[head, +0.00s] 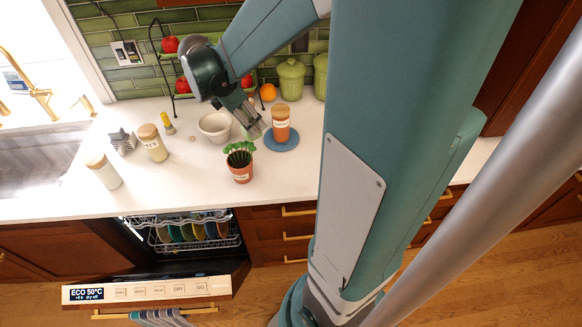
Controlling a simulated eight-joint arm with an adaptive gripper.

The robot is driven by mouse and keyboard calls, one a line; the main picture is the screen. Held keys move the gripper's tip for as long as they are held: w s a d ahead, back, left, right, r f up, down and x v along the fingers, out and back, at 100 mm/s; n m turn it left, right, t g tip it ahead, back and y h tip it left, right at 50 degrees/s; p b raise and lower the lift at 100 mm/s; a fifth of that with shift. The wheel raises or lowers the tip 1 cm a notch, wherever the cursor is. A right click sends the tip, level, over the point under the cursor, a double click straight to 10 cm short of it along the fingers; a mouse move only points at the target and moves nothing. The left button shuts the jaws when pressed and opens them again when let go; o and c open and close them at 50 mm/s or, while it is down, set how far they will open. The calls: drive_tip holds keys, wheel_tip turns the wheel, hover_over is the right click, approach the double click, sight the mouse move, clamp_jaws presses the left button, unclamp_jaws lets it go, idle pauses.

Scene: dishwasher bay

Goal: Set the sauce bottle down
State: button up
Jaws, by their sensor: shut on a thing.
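My gripper (255,128) is low over the counter, between the white bowl and an orange jar. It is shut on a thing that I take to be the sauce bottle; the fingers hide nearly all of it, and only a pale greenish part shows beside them. I cannot tell whether its base touches the counter. The white counter (200,188) lies beneath.
The orange lidded jar (281,125) stands on a blue round mat (283,143), close right of my gripper. A white bowl (214,127) is close left; a potted plant (240,165) stands in front. Green canisters (290,80) and a fruit rack are behind.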

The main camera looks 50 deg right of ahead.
drive_tip(key=s+d+f+m, duration=0.2)
drive_tip(key=s+d, duration=0.1)
drive_tip(key=s, duration=1)
drive_tip(key=shift+g, duration=0.3)
drive_tip(key=shift+w+a+f+b, duration=0.15)
drive_tip(key=shift+f, duration=1.15)
drive_tip(key=shift+w+a+f+b, duration=0.1)
drive_tip(key=shift+f+b, duration=0.05)
drive_tip(key=shift+f, duration=1.1)
drive_tip(key=shift+f+b, duration=0.3)
drive_tip(key=shift+f, duration=2.65)
drive_tip(key=shift+f, duration=0.1)
drive_tip(key=shift+f+b, duration=0.3)
drive_tip(key=shift+f, duration=1.65)
drive_tip(key=shift+f, duration=0.2)
